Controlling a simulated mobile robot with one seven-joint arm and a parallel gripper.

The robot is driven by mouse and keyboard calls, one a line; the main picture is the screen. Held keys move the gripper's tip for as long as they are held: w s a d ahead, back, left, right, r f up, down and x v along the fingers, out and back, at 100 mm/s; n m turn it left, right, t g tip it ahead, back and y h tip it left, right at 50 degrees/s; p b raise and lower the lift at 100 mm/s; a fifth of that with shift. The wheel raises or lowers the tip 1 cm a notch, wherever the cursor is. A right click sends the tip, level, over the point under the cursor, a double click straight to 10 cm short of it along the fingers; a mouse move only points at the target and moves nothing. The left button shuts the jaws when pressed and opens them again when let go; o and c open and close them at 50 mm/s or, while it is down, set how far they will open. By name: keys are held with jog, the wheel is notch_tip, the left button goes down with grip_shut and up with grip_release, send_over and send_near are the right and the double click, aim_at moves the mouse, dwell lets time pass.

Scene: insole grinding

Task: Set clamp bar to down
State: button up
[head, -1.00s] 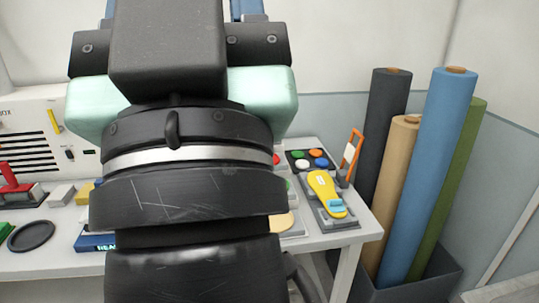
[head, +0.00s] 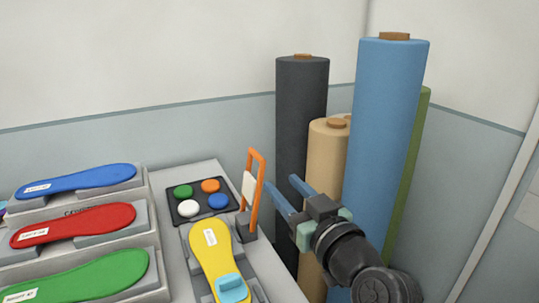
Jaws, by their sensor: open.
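The clamp bar (head: 256,206) is an orange frame with a pale pad, standing upright on a dark grey hinge block (head: 244,226) at the right side of the table. The yellow insole (head: 211,262) lies on a grey holder just in front and left of it, with a light blue block (head: 232,288) on its near part. My gripper (head: 280,191) comes in from the right. Its two blue fingers are open and point left toward the clamp bar, with the nearer fingertip close to the bar. I cannot tell whether it touches.
A dark tray (head: 206,207) with green, orange, white and blue buttons sits behind the insole. Blue (head: 75,182), red (head: 73,224) and green (head: 76,275) insoles rest on stepped racks at left. Tall material rolls (head: 385,120) stand behind my gripper.

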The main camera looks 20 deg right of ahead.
aim_at(265, 165)
jog(key=w, duration=0.8)
jog(key=w+p, duration=0.1)
jog(key=w, duration=0.3)
jog(key=shift+w+f, duration=0.3)
jog(key=shift+w, duration=0.1)
jog(key=shift+c, duration=0.2)
grip_shut()
jog(key=shift+d, duration=0.1)
dwell(0.8)
